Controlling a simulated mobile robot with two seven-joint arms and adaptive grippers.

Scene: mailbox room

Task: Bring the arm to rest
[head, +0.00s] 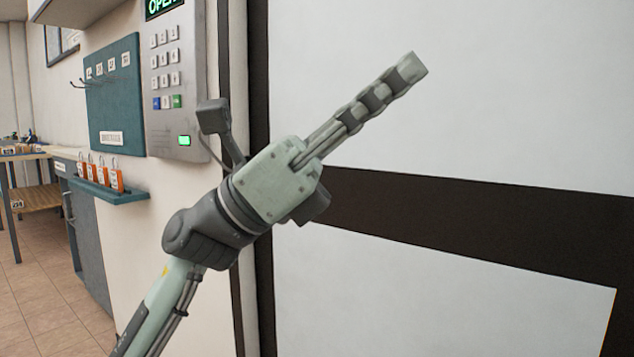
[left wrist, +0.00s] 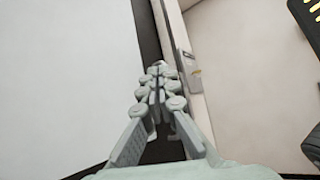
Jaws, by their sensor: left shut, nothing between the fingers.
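My left gripper (head: 412,68) reaches up and to the right across the head view, in front of a white door with a dark frame. Its fingers are together and hold nothing. In the left wrist view the gripper (left wrist: 158,70) also shows its fingers closed, pointing toward the dark edge beside the white panel. My left arm comes in from the bottom left of the head view. My right gripper is in neither view.
A grey keypad (head: 172,85) with a lit green "OPEN" display is on the wall left of the arm. A teal hook board (head: 112,100) and a small shelf (head: 112,192) with orange padlocks (head: 116,178) are further left. A table (head: 20,153) stands at the far left.

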